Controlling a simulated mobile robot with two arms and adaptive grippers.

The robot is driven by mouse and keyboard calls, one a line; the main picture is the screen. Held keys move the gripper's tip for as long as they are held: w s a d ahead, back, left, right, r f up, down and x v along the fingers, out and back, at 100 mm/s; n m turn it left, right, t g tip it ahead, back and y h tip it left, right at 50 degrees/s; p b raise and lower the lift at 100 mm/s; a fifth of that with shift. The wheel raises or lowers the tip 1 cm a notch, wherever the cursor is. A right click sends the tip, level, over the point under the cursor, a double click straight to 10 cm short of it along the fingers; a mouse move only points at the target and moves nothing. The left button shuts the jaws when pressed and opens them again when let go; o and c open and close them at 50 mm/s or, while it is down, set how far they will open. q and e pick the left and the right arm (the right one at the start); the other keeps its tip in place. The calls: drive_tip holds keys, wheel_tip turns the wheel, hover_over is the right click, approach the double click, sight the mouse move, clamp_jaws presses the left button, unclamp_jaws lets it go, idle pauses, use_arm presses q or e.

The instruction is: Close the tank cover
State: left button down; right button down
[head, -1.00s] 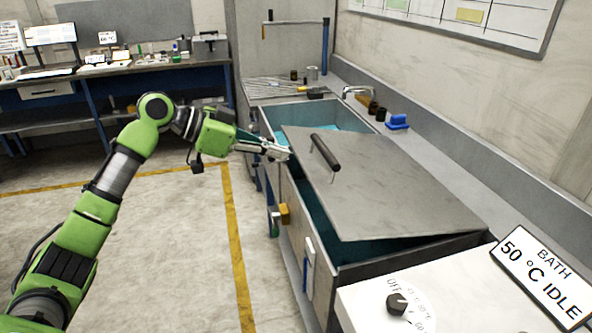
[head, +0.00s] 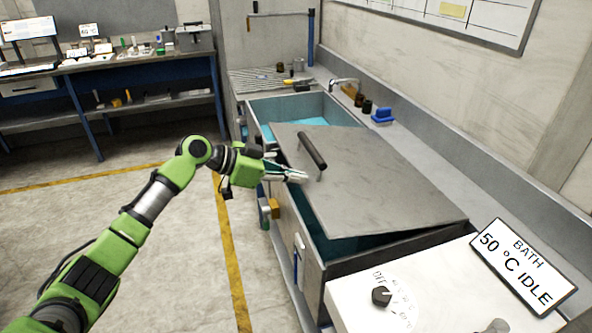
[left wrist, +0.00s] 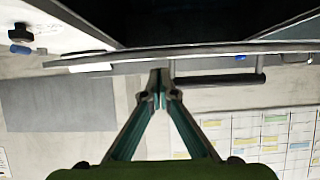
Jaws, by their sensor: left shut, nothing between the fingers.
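The grey tank cover (head: 375,185) lies askew and tilted over the tank (head: 330,272) in the head view. Blue liquid shows at the tank's uncovered far end, and a dark gap shows under the cover's near edge. The dark bar handle (head: 312,150) stands on the cover's left part. My left gripper (head: 304,176) is shut and empty at the cover's left edge, below the handle; whether it touches the edge I cannot tell. In the left wrist view the closed fingertips (left wrist: 158,78) are close to the cover's edge (left wrist: 215,50), with the handle (left wrist: 218,79) to their right. My right gripper is not in view.
A white control unit (head: 400,285) with a knob and a bath display (head: 523,266) stands at the near right. A tap (head: 343,82), small brown jars and a blue item (head: 382,116) are behind the tank. The floor (head: 110,225) left of it is clear.

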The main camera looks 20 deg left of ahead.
use_arm(q)
drive_tip(key=shift+f, duration=0.1)
wheel_tip(320, 180, down, 12)
drive_tip(key=s+a+b, duration=0.1)
drive_tip(key=b, duration=0.8)
drive_tip(key=shift+s+a+f+b, duration=0.15)
drive_tip(key=shift+a+b, duration=0.15)
drive_tip(key=shift+a, duration=0.05)
